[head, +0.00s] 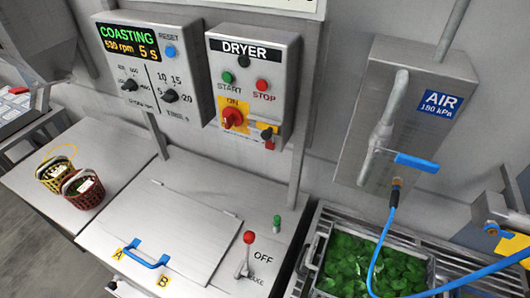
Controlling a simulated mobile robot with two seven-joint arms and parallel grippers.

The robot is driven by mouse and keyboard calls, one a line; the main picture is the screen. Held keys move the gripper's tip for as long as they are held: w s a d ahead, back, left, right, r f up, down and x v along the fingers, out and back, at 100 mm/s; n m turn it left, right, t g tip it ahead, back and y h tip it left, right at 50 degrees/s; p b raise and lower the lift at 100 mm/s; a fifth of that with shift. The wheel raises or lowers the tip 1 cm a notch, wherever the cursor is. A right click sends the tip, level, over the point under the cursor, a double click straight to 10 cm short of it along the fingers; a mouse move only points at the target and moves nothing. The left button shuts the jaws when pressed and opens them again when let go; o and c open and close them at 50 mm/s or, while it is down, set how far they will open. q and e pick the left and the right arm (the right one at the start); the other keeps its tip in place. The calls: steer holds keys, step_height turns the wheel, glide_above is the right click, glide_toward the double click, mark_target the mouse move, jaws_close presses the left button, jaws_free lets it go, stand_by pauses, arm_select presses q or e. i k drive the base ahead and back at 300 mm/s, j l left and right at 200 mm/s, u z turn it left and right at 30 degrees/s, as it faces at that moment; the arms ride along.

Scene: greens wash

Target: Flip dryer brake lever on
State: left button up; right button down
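The brake lever (247,252) has a red ball on a thin metal stem and stands near the front right of the dryer's grey top (190,255). It stands nearly upright, its ball tipped slightly to the back. An OFF label (263,257) is beside it; a smaller label by its base is too small to read surely. The display (130,44) reads COASTING, a speed in rpm that is hard to read, and 5 s. The DRYER panel (253,85) has a green START button, a red STOP button and a red knob marked ON. Neither gripper is recognisable in the head view.
A lid with a blue handle (141,254) lies closed left of the lever. A small green-topped post (277,224) stands behind it. Two baskets (83,187) sit on the left counter. A tray of greens (358,265), a blue hose (377,250) and an AIR unit (405,105) are right.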

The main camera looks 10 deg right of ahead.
mark_target(248, 236)
steer(key=i+j+z, duration=0.15)
steer(key=j, duration=0.2)
steer(key=i+j+z, duration=0.15)
steer(key=j, duration=0.2)
steer(key=i+j+z, duration=0.15)
steer(key=j, duration=0.25)
